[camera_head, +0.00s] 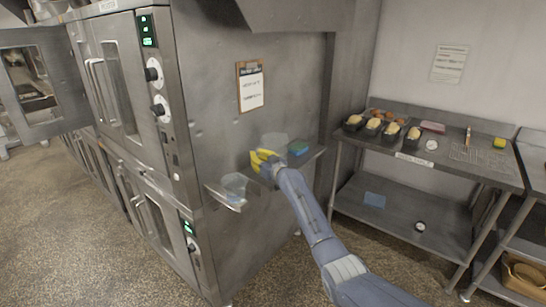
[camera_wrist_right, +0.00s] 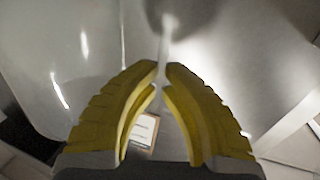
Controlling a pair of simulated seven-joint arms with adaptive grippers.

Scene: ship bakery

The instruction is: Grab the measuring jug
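A large clear vessel that looks like the measuring jug (camera_head: 275,140) stands on a steel wall shelf, right behind my right gripper. In the right wrist view the clear jug wall (camera_wrist_right: 65,65) fills the left side. My right gripper (camera_head: 262,160) has yellow fingers at the jug's near side. In the wrist view the gripper (camera_wrist_right: 162,68) has its fingertips nearly together, with a thin pale strip of the jug, seemingly its handle, between them. The jug's lower part is partly hidden by the gripper. My left gripper is not in view.
A smaller clear container (camera_head: 234,186) sits at the shelf's left end. A blue-green item (camera_head: 298,148) lies to the jug's right. A clipboard (camera_head: 250,86) hangs above. Steel ovens stand at left. A steel table (camera_head: 465,175) with loaf tins (camera_head: 391,130) stands at right.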

